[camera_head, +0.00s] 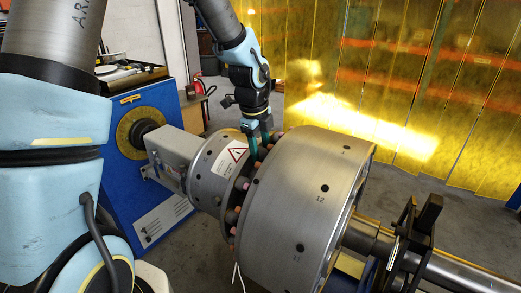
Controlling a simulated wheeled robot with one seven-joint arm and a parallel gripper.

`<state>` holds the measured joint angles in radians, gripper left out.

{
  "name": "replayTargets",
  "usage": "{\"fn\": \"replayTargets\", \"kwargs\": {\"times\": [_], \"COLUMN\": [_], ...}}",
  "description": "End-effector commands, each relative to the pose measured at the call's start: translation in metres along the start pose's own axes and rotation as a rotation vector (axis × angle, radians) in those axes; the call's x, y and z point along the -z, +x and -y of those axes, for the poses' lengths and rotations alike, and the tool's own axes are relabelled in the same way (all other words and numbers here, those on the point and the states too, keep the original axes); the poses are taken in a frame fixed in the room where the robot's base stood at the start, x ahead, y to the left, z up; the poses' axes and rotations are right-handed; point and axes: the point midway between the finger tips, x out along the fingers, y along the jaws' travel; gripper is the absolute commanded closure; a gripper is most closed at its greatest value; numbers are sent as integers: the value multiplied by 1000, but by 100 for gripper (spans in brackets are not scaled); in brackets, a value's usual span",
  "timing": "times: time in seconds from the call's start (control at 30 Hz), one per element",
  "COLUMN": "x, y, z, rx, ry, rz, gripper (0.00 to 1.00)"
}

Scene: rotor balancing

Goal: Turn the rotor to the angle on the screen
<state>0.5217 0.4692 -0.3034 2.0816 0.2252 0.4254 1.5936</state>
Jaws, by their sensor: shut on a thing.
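The rotor (285,205) is a large grey steel drum, lying on its side in the middle of the view. Dark holes run around its rim, and a small "12" shows near the middle one. A narrower grey flange (208,165) with a red-triangle warning label faces its left end. Several orange-tipped pegs sit in the gap between them. My gripper (260,146) points down into the top of this gap, its dark green fingers closed on what looks like one peg; the fingertips are partly hidden. No screen with an angle is in view.
A blue machine housing (160,222) with a grey spindle block (172,150) stands at the left. A steel shaft (450,275) and a dark support (415,232) are at the lower right. Yellow translucent curtains (460,130) hang behind. A white cord (238,275) hangs below the rotor.

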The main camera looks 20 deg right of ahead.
Motion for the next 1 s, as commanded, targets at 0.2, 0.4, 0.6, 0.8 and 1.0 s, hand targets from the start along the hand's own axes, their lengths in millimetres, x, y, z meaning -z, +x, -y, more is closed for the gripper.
{"fn": "replayTargets", "kwargs": {"times": [0.2, 0.4, 0.6, 0.8, 1.0], "x": [0, 0, 0, 0, 0], "y": [0, 0, 0, 0, 0], "z": [-1, -1, -1, -1, -1], "rx": [-2, -2, -2, -2, -2], "ry": [0, 0, 0, 0, 0], "rz": [0, 0, 0, 0, 0], "gripper": [100, 100, 100, 100, 100]}}
